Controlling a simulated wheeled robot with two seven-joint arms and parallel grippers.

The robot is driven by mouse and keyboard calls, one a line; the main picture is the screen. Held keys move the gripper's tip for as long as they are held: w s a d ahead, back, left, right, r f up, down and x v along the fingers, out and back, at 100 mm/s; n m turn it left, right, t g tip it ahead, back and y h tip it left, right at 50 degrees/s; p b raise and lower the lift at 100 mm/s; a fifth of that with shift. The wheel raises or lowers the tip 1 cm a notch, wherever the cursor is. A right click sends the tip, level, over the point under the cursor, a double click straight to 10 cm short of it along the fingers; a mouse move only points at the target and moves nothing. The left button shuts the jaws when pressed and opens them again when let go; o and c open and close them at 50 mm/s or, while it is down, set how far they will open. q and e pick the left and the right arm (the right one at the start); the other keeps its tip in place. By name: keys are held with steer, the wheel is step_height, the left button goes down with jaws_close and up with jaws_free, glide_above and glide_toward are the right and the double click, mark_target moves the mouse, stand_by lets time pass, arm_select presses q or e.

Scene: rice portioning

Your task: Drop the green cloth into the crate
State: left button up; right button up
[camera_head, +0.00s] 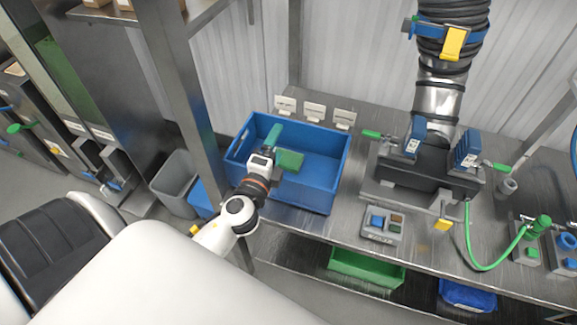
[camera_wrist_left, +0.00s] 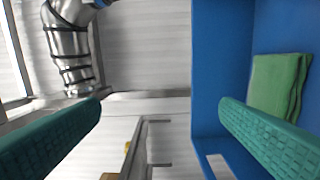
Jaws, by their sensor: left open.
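The blue crate (camera_head: 322,172) stands on the metal table, open at the top. The green cloth (camera_head: 291,160) appears folded and lies inside the crate, just right of my left gripper. My left gripper (camera_head: 274,150) is over the left part of the crate, its green fingers spread apart and empty. In the left wrist view, the cloth (camera_wrist_left: 278,84) lies against the blue crate surface (camera_wrist_left: 222,60), apart from the fingers and partly behind the right-hand one. The gap between the fingertips (camera_wrist_left: 160,106) holds nothing. My right gripper is not in view.
Several small white holders (camera_head: 314,111) stand behind the crate. A dark fixture with blue clamps (camera_head: 425,170) and a small button box (camera_head: 382,222) are to its right. A metal post (camera_head: 180,90) rises at the left, near a grey bin (camera_head: 174,186).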

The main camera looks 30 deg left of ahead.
arm_select(q)
steer(key=b+v, duration=0.3)
steer(key=v, duration=0.6)
steer(key=shift+s, duration=0.15)
